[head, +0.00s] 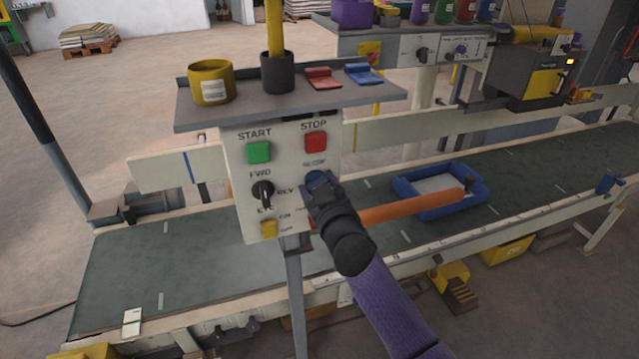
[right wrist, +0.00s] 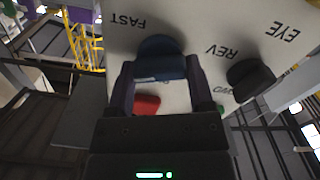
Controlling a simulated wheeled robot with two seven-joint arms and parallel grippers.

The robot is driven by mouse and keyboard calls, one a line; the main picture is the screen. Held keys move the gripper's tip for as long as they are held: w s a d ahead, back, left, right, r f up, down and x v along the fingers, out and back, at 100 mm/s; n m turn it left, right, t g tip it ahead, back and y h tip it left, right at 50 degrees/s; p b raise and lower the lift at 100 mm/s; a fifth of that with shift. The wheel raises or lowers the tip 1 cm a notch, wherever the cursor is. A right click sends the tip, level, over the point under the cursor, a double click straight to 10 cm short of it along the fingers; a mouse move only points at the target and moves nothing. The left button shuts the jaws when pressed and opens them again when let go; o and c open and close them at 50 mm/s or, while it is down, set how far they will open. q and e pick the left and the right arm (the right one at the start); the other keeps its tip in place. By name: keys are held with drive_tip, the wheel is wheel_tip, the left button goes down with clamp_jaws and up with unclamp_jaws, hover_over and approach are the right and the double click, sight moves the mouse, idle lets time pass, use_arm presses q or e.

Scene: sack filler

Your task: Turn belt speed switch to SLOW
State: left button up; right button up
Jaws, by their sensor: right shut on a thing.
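The belt speed switch is a blue knob (right wrist: 160,58) on the pale control panel (head: 240,170). In the right wrist view, which shows the panel upside down, it sits between my right gripper's fingers (right wrist: 163,85), with the FAST label beside it. My right gripper (head: 318,186) is shut on this knob. Which way the knob points is hard to tell. My left gripper is not in view.
A green START button (head: 259,152), a red STOP button (head: 316,142) and a black FWD/REV knob (head: 263,192) are close by. A shelf (head: 200,113) juts out above. Behind run the green conveyor belt (head: 200,255), a blue tray (head: 405,190) and an orange bar (head: 415,207).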

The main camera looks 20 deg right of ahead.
drive_tip(key=n, duration=0.3)
drive_tip(key=shift+n, duration=0.4)
drive_tip(key=n, duration=0.3)
drive_tip(key=shift+a+f+n+p, duration=0.1)
drive_tip(key=shift+n+p, duration=0.2)
drive_tip(key=shift+p, duration=0.05)
drive_tip(key=n, duration=0.6)
drive_tip(key=shift+f, duration=0.15)
drive_tip(key=shift+n, duration=0.3)
drive_tip(key=o, duration=1.2)
drive_tip(key=shift+o, duration=0.2)
drive_tip(key=shift+s, duration=0.1)
drive_tip(key=s+p, duration=0.2)
drive_tip(key=s, duration=0.7)
drive_tip(key=shift+s, duration=0.4)
